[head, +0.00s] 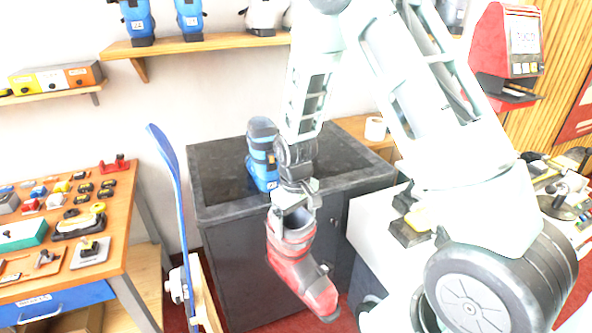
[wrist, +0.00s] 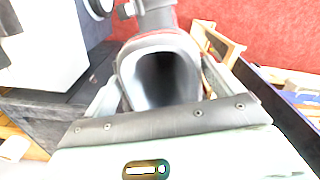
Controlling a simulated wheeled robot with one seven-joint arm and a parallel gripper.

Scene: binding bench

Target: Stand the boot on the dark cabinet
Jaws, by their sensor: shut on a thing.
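A red and grey ski boot (head: 297,262) hangs toe down and tilted from my gripper (head: 294,205), in front of the dark cabinet (head: 341,181). My gripper is shut on the boot's upper cuff. In the wrist view the boot's open top (wrist: 160,75) lies between the two fingers of my gripper (wrist: 163,88). The boot is apart from the cabinet top and below its level. A blue boot (head: 262,155) stands upright on the cabinet top, partly behind my arm.
The cabinet top has bare room left of the blue boot. A blue ski (head: 169,175) stands at the cabinet's left side. A workbench with tools (head: 117,229) is at the left, and a white surface (head: 375,232) is at the right. A wall shelf (head: 205,43) hangs above.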

